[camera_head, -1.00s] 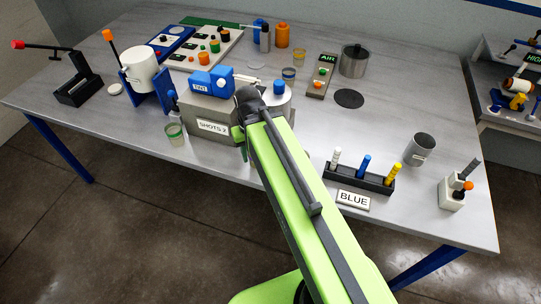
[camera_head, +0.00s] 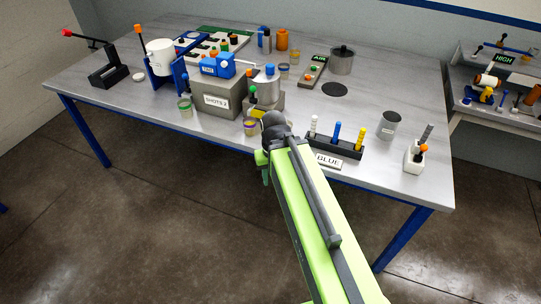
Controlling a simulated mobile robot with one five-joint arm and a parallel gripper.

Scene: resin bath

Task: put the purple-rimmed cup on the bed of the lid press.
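A small clear cup with yellowish contents and what looks like a purple rim (camera_head: 250,125) stands upright at the front edge of the table, in front of the grey block. A black stand with a red-knobbed lever (camera_head: 107,68), which looks like the lid press, stands at the far left of the table. Its bed is small and hard to make out. My gripper (camera_head: 264,166) is at the end of my green arm, in front of the table edge and just below and right of the cup. Its fingers are mostly hidden by the arm, so its opening does not show.
A green-rimmed cup (camera_head: 185,107) stands left of the purple-rimmed cup. The grey "SHOTS 2" block (camera_head: 217,101) is behind. A black rack with coloured pegs (camera_head: 335,146) and the "BLUE" sign (camera_head: 327,161) are to the right. The table front between black stand and green-rimmed cup is mostly clear.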

